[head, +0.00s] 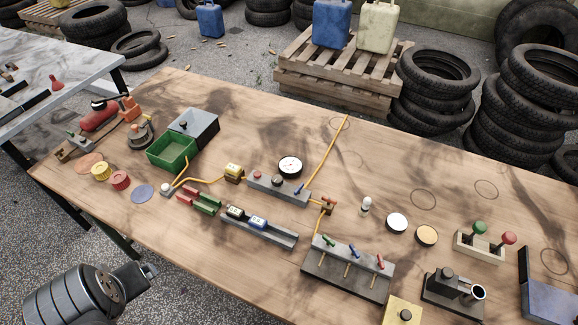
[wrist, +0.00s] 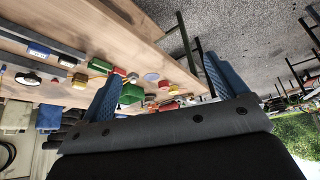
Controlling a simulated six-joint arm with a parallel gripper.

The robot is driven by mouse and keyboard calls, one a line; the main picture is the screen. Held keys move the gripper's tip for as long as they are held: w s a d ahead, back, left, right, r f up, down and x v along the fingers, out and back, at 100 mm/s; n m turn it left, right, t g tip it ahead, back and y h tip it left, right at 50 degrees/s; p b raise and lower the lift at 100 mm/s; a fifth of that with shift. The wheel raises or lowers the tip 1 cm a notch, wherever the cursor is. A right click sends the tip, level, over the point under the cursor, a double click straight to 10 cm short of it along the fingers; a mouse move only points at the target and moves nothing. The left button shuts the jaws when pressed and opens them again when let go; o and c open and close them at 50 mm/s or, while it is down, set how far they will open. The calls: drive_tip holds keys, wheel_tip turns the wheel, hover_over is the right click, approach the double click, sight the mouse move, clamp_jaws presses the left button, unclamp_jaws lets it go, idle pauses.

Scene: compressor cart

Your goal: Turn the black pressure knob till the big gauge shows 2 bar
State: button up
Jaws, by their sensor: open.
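The big gauge (head: 290,166), a white dial with a dark rim, stands at the back of a grey block (head: 265,189) near the middle of the bench. Its needle is too small to read.
A green bin (head: 172,152) stands left of the gauge block. A rail with small blocks (head: 259,231) and a board with coloured levers (head: 347,270) lie in front. A yellow block with a black knob (head: 405,314) is at the front edge. Yellow hose runs beside the gauge block.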

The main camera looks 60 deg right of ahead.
drive_tip(key=shift+w+d+r, duration=0.15)
drive_tip(key=shift+d+r, duration=0.05)
drive_tip(key=c, duration=0.3)
drive_tip(key=w+d+r, duration=0.1)
drive_tip(key=d, duration=0.1)
drive_tip(key=w+d+r+n+g, duration=0.1)
drive_tip(key=d, duration=0.1)
drive_tip(key=w+d+r+g, duration=0.1)
drive_tip(key=d+r, duration=0.1)
drive_tip(key=shift+d+n+h, duration=0.3)
drive_tip(key=shift+d+n, duration=0.05)
drive_tip(key=shift+n, duration=0.05)
drive_tip(key=c, duration=0.5)
drive_tip(key=shift+o, duration=0.2)
drive_tip(key=w+d+r+n+g, duration=0.2)
drive_tip(key=d+g, duration=0.1)
drive_tip(key=d, duration=0.8)
drive_tip(key=n+g+y, duration=0.2)
drive_tip(key=n+g, duration=0.2)
hover_over(276, 178)
drive_tip(key=w+a, duration=0.2)
drive_tip(key=w, duration=0.5)
wheel_tip(276, 178, down, 5)
drive_tip(key=x, duration=1.7)
drive_tip(key=shift+s+d, duration=0.3)
drive_tip(key=shift+c, duration=0.4)
drive_tip(key=c, duration=0.9)
